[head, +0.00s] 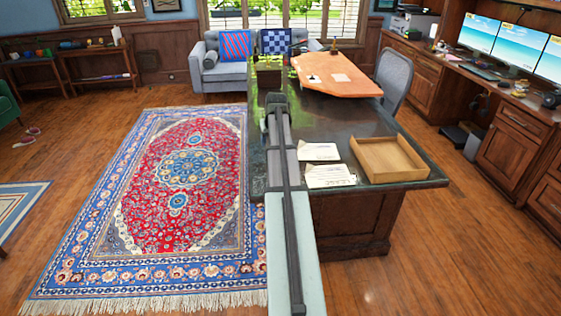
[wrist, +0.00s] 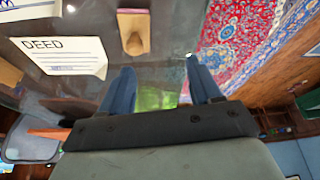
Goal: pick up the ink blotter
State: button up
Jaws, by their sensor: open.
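In the wrist view, a small tan wooden piece with a rounded knob (wrist: 134,42), which looks like the ink blotter, sits on the dark desk top. My gripper (wrist: 160,66) is open and empty, its two blue-grey fingers apart. The wooden piece lies beyond the fingertips in the picture, slightly left of the midpoint between them, and is not between them. In the head view my arm reaches over the desk (head: 325,122), and I cannot make out the blotter there.
A paper marked DEED (wrist: 72,57) lies left of the blotter. In the head view, papers (head: 329,176) and an open wooden tray (head: 390,158) are on the desk's near end. An orange-brown board (head: 340,82) is at the far end. A patterned rug (head: 190,170) lies left of the desk.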

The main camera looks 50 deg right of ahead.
jog(key=s+d+r, duration=0.3)
jog(key=shift+m, duration=0.3)
jog(key=x, duration=0.8)
jog(key=shift+w+d, duration=0.15)
jog(key=shift+d, duration=0.05)
jog(key=shift+s+x, duration=0.2)
jog(key=shift+x, duration=2.75)
jog(key=shift+a, duration=0.1)
jog(key=shift+c, duration=0.4)
grip_shut()
